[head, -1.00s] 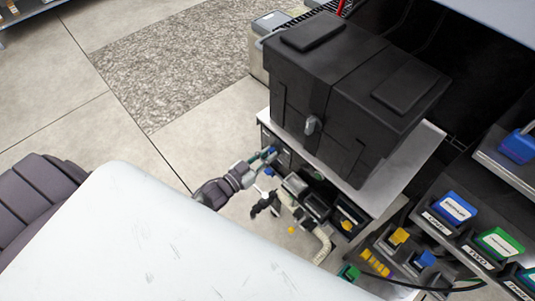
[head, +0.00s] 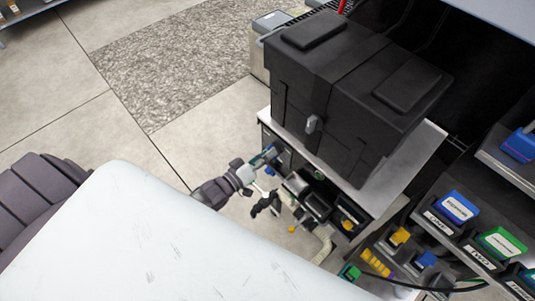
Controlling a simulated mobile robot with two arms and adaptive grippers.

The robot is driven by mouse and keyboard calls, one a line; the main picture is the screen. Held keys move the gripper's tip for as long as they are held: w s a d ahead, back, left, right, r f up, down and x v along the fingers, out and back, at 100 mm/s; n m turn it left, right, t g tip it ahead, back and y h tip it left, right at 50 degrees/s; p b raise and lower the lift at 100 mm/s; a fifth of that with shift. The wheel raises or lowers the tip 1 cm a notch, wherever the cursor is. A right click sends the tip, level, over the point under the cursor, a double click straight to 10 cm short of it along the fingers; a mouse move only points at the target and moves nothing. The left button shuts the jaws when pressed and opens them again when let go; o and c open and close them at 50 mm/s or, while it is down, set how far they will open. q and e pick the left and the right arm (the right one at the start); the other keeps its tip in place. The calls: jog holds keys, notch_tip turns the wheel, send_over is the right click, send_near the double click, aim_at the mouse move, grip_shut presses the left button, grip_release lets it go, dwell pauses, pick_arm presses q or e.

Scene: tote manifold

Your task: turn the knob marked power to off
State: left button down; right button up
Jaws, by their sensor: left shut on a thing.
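My left gripper (head: 264,159) reaches in from the left to the front of the low cabinet (head: 270,126) under the black tote. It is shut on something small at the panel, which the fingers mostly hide. I take this to be a knob, but no "power" or "off" marking is readable from here. Below and right of the gripper are a black handle-like part (head: 265,205), a cream pipe (head: 324,247) and dark fittings (head: 313,203). My right gripper is not in view.
A large black tote (head: 340,95) with a grey latch stands on the cabinet's light top. A white surface (head: 150,240) fills the lower left. A rack with labelled blue (head: 456,207) and green (head: 500,242) pieces stands at the right.

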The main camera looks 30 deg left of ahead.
pick_arm(q)
jog(key=shift+n, duration=0.3)
jog(key=c, duration=1.1)
grip_release()
jog(key=shift+c, duration=0.2)
jog(key=v, duration=1.2)
jog(key=shift+a, duration=0.1)
